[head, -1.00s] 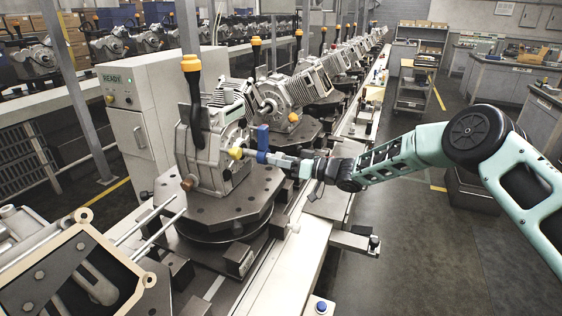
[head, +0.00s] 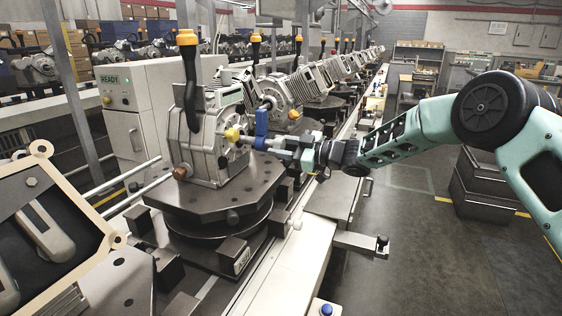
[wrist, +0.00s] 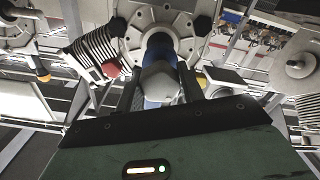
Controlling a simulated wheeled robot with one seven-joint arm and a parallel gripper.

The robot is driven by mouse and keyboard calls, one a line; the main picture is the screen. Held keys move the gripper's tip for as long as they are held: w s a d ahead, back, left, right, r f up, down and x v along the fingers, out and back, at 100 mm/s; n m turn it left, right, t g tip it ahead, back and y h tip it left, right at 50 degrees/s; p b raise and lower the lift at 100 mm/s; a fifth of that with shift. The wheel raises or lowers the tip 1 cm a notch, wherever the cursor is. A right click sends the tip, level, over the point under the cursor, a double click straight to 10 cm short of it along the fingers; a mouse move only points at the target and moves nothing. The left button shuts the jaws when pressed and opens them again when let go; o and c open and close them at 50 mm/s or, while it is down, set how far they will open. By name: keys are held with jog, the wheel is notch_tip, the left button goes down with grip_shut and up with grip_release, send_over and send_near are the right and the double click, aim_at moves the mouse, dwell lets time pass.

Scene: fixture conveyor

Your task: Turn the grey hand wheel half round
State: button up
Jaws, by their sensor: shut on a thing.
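A grey engine housing (head: 205,150) stands upright on a dark round turntable (head: 205,208), left of centre in the head view. A blue bar (head: 261,124) stands upright in front of its right face, beside a yellow knob (head: 232,135). My gripper (head: 264,143) reaches in from the right at the bar's lower part. In the wrist view my gripper (wrist: 160,85) is shut on a grey rounded fitting (wrist: 160,80) with blue parts around it, in front of a round grey flange (wrist: 130,38). I cannot make out a full wheel rim; the fitting hides what lies behind it.
A row of similar engines (head: 312,82) runs back along the pale conveyor rail (head: 283,262). A green-lit READY cabinet (head: 130,110) stands behind. A bracket arm (head: 360,243) juts from the rail's right side.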

jog(key=n+b, duration=0.3)
jog(key=b, duration=0.1)
jog(key=shift+f+n+b, duration=0.3)
jog(key=shift+f+n, duration=0.05)
jog(key=shift+n, duration=0.05)
jog(key=n+b, duration=0.3)
jog(key=b, duration=0.1)
jog(key=shift+n, duration=0.3)
jog(key=n+b, duration=0.3)
jog(key=b, duration=0.1)
jog(key=shift+w+r+n+b, duration=0.1)
jog(key=shift+n+b, duration=0.2)
jog(key=shift+n, duration=0.1)
jog(key=n+b, duration=0.3)
jog(key=b, duration=0.1)
jog(key=shift+n, duration=0.3)
jog(key=n+b, duration=0.3)
jog(key=shift+n+b, duration=0.3)
jog(key=shift+b, duration=0.1)
jog(key=n+b, duration=0.4)
jog(key=shift+r+n+b, duration=0.1)
jog(key=shift+n+b, duration=0.2)
jog(key=n+b, duration=0.3)
jog(key=shift+r+n+b, duration=0.25)
jog(key=shift+n+b, duration=0.85)
jog(key=shift+n, duration=0.4)
